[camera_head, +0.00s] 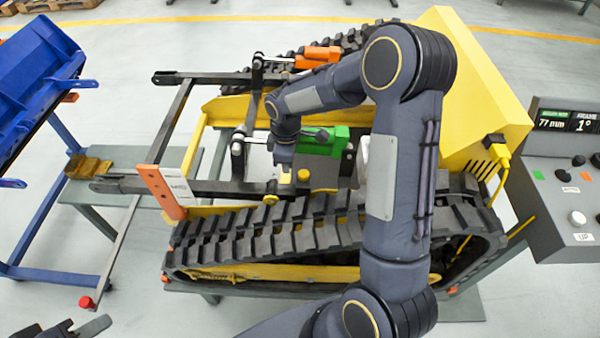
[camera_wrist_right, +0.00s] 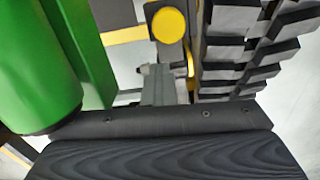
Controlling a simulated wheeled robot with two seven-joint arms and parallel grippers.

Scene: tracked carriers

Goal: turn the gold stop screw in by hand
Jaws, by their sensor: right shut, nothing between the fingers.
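A round yellow-gold knob (camera_head: 303,174) sits on the dark frame beside the near track in the head view. A smaller gold piece (camera_head: 270,199) lies to its lower left. The wrist view shows a round yellow cap (camera_wrist_right: 170,23) and another gold part (camera_wrist_right: 190,58) just below it; I cannot tell which is the stop screw. My right gripper (camera_head: 284,172) points down just left of the knob, its tips partly hidden. In the wrist view, the right gripper (camera_wrist_right: 165,136) is shut and empty, apart from the gold parts. My left gripper (camera_head: 65,329) is only partly in view, bottom left.
The green cylinder (camera_head: 322,140) is close to the right gripper, also large in the wrist view (camera_wrist_right: 38,70). The near rubber track (camera_head: 290,240) runs in front. An orange cylinder (camera_head: 318,57) lies behind. A control console (camera_head: 570,190) stands right, a blue carrier (camera_head: 35,75) left.

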